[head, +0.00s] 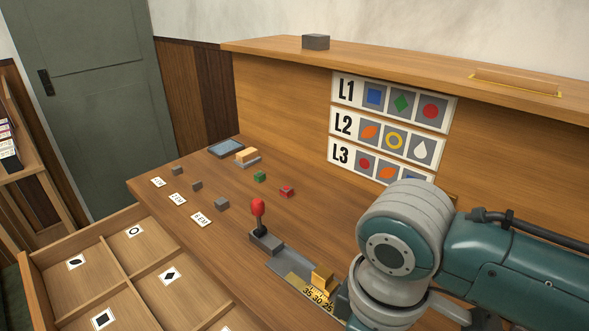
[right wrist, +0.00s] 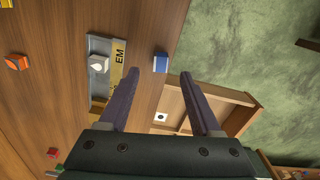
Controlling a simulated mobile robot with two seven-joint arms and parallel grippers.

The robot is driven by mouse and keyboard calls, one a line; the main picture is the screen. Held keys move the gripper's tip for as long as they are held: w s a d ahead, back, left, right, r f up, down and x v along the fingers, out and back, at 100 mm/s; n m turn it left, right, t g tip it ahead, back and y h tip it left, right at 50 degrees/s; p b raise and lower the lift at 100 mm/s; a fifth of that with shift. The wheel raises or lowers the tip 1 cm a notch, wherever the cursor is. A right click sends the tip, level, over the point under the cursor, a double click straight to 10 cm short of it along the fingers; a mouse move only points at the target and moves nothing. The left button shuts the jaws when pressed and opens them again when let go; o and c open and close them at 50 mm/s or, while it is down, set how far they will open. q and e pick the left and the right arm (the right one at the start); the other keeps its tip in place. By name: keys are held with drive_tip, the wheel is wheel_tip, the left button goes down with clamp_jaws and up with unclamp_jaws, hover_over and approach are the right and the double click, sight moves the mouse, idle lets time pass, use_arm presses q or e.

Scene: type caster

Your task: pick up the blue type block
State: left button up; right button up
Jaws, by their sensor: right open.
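In the head view my right arm covers the front right of the bench, and neither the blue block nor the right gripper's fingers show there. My left gripper is in neither view.
An orange block (right wrist: 17,62) lies farther left. A compartmented drawer (head: 115,258) stands below the bench edge. A red-knobbed lever (head: 259,220) rises from the bench.

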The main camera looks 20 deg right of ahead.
drive_tip(key=f, duration=0.3)
drive_tip(key=f+b, duration=0.1)
drive_tip(key=f, duration=0.1)
drive_tip(key=shift+s+f, duration=0.1)
drive_tip(key=shift+s, duration=0.2)
drive_tip(key=shift+c, duration=0.3)
drive_tip(key=shift+d, duration=0.1)
clamp_jaws()
